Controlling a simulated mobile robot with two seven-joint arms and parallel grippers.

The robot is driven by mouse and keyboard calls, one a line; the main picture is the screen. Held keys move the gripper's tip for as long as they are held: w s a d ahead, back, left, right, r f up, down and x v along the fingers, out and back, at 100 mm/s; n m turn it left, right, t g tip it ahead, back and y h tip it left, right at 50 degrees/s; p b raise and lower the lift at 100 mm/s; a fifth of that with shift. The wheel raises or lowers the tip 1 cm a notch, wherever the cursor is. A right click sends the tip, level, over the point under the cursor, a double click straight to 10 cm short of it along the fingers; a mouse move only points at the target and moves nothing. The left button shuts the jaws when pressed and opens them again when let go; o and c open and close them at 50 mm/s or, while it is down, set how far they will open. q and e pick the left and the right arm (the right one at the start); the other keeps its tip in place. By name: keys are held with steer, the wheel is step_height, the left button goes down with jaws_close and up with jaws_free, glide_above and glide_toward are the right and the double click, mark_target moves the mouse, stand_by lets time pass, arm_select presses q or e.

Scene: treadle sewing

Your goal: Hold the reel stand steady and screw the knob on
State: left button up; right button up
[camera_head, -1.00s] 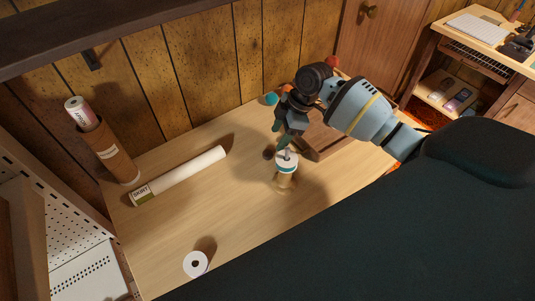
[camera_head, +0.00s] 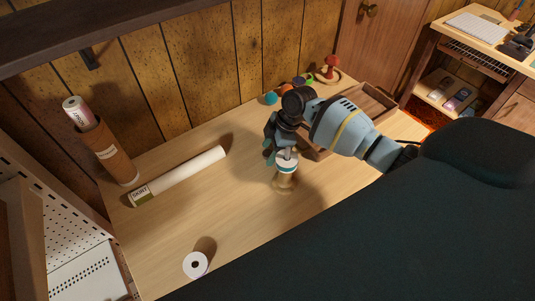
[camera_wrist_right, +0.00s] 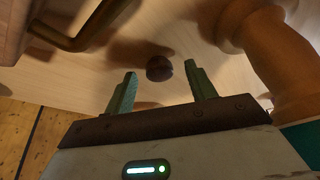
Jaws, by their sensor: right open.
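The reel stand (camera_head: 285,184) stands upright on the table, with a white-and-teal reel (camera_head: 287,166) and a grey rod end at its top. Its turned wood also fills the right side of the right wrist view (camera_wrist_right: 280,60). The dark round knob (camera_wrist_right: 159,68) lies on the tabletop, between and just beyond the fingertips in that view; in the head view my gripper hides it. My right gripper (camera_head: 270,157) is open and low beside the reel stand, its green fingers (camera_wrist_right: 160,70) either side of the knob. I cannot tell if they touch it. My left gripper is out of view.
A wooden box (camera_head: 365,104) stands behind and right of my gripper; a brass handle (camera_wrist_right: 75,38) shows close in the wrist view.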

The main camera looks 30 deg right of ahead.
mark_target(270, 152)
stand_by(0.3)
steer(key=c, duration=1.2)
steer(key=shift+o, duration=0.2)
steer(key=shift+r, duration=0.1)
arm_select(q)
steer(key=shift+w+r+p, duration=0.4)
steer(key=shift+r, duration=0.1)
arm_select(e)
step_height(270, 152, up, 10)
